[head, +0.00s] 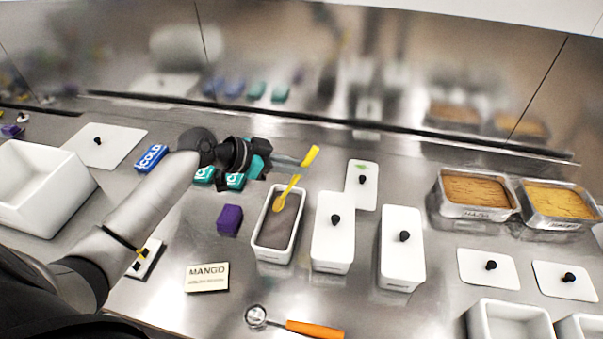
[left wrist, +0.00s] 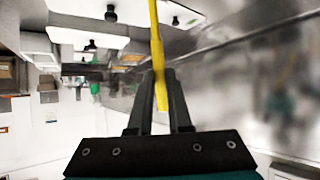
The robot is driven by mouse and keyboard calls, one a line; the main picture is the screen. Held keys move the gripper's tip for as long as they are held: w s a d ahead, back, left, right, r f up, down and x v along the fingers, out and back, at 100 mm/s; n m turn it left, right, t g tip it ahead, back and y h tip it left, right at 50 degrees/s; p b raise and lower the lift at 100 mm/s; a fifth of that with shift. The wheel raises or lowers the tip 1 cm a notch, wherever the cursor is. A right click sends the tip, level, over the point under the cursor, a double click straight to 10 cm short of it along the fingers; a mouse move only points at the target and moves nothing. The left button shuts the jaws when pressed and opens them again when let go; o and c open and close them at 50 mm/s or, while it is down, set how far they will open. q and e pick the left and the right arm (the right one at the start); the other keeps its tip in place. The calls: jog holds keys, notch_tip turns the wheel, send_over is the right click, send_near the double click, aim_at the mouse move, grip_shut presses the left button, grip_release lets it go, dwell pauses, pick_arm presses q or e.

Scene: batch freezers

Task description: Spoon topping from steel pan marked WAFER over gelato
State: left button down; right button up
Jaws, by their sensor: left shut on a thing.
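My left gripper (head: 301,163) is shut on the handle of a yellow spoon (head: 291,185). The handle also shows between the fingers in the left wrist view (left wrist: 156,45). The spoon slants down, its bowl over the far part of an open white tub (head: 258,246) of grey-brown gelato (head: 278,228). I cannot tell whether the bowl touches the gelato or carries anything. Two steel pans stand at the right: one with brown topping (head: 437,203), one with yellow topping (head: 533,212). Their front labels are too small to read surely. My right gripper is not in view.
Lidded white tubs (head: 332,245) (head: 401,255) stand right of the open tub. A purple block (head: 230,219), a MANGO card (head: 207,278) and an orange-handled scoop (head: 314,329) lie nearby. Loose lids (head: 485,268) lie at right. A steel wall closes the back.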

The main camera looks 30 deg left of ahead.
pick_arm(q)
jog(key=shift+s+a+r+t+h+b, duration=0.2)
jog(key=shift+s+a+t+h+b, duration=0.85)
jog(key=shift+b, duration=2.5)
jog(key=shift+s+r+t+b, duration=0.25)
jog(key=shift+t+b, duration=0.1)
jog(key=shift+b, duration=0.05)
